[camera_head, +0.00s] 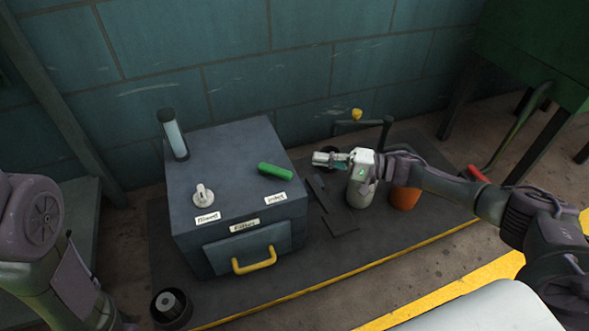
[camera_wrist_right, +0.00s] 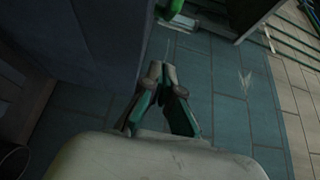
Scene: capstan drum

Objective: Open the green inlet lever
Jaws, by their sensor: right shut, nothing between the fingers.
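The green inlet lever (camera_head: 275,171) lies on top of the dark grey box (camera_head: 225,150), near its right edge, behind the white "inlet" label (camera_head: 275,198). My right gripper (camera_head: 318,158) is to the right of the box and apart from the lever, pointing left toward it. Its fingers are shut and empty; they also show closed together in the right wrist view (camera_wrist_right: 168,72).
The box also bears a white knob (camera_head: 203,196) and an upright clear tube (camera_head: 174,138); a yellow handle (camera_head: 255,260) is on its front. An orange container (camera_head: 405,197) stands behind my right forearm. A brick wall (camera_head: 240,60) closes off the back.

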